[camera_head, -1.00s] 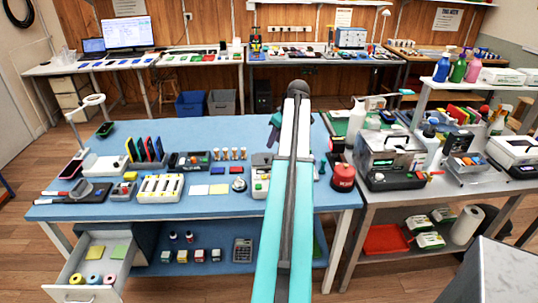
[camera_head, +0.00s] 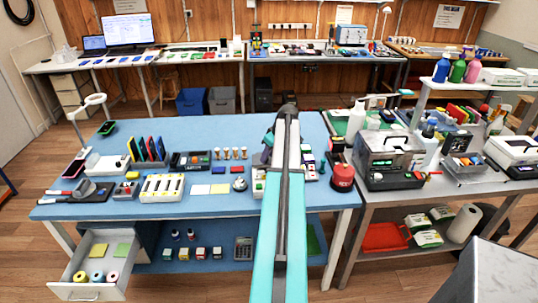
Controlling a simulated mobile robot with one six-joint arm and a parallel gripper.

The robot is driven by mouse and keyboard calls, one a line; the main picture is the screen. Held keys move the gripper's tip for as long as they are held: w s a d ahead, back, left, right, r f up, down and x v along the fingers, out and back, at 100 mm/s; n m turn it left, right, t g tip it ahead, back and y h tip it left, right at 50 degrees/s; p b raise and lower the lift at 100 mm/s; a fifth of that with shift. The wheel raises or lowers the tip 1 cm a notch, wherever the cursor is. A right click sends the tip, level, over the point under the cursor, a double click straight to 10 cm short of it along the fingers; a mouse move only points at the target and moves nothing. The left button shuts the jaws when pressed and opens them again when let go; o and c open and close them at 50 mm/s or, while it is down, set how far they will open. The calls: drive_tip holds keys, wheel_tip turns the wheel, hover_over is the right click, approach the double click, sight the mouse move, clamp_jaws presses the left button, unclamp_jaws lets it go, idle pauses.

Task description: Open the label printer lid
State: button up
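I cannot tell for sure which device is the label printer. A white boxy machine with a dark front (camera_head: 515,152) stands at the far right, and its top looks closed. A small white device (camera_head: 258,184) on the blue table is partly hidden behind my arm. My arm reaches forward over the blue table. My gripper (camera_head: 267,147) seems to show as a small dark and teal part left of the arm's far end. It is mostly hidden, and its fingers cannot be made out. I see no contact with either device.
The blue table (camera_head: 225,150) has a clear strip at the back. A grey box machine with a handle (camera_head: 390,158) stands on the right bench.

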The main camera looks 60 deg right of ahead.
drive_tip(key=shift+f, duration=0.1)
clamp_jaws()
drive_tip(key=shift+w, duration=0.1)
idle(0.3)
